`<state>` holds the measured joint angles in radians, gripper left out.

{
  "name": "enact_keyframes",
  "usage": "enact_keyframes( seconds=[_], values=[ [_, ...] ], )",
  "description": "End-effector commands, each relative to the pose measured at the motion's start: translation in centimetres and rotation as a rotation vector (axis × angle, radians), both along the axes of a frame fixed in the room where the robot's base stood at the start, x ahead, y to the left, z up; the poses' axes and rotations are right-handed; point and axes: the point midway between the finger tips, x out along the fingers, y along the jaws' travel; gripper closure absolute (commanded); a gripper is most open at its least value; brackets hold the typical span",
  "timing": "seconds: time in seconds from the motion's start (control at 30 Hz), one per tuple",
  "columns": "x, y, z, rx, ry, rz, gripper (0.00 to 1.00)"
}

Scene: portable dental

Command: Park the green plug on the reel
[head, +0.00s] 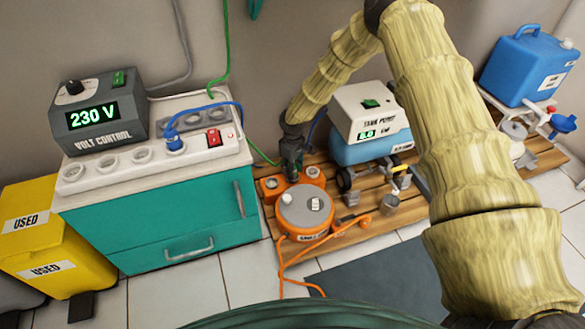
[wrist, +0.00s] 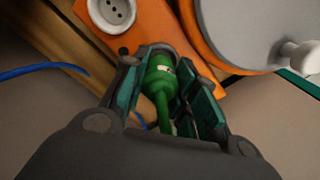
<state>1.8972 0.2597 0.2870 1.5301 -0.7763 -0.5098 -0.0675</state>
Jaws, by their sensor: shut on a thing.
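My gripper (head: 291,172) is low over the back of the orange cable reel (head: 306,207), at its sockets. In the wrist view the fingers are shut around the green plug (wrist: 159,82), whose cable trails back between them. The plug's front end points at the reel's orange socket plate (wrist: 140,22); whether it touches or sits in a socket is hidden. One pale round socket (wrist: 112,11) shows to the left of the plug. The other socket (head: 314,173) shows right of the gripper in the head view. The plug is hidden by the gripper in the head view.
The reel stands on a wooden pallet (head: 345,235) beside the blue tank pump unit (head: 370,125). At left is a teal cabinet (head: 170,220) with a socket strip, a blue plug (head: 174,141) and the voltage controller (head: 98,112). A green cable (head: 226,60) hangs along the wall.

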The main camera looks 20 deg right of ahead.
Motion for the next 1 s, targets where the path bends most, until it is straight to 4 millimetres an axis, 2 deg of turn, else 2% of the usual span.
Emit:
enact_keyframes(
  seconds=[1.0],
  values=[
    [0.0, 0.0, -1.4, 0.000, 0.000, 0.000, 0.96]
  ],
)
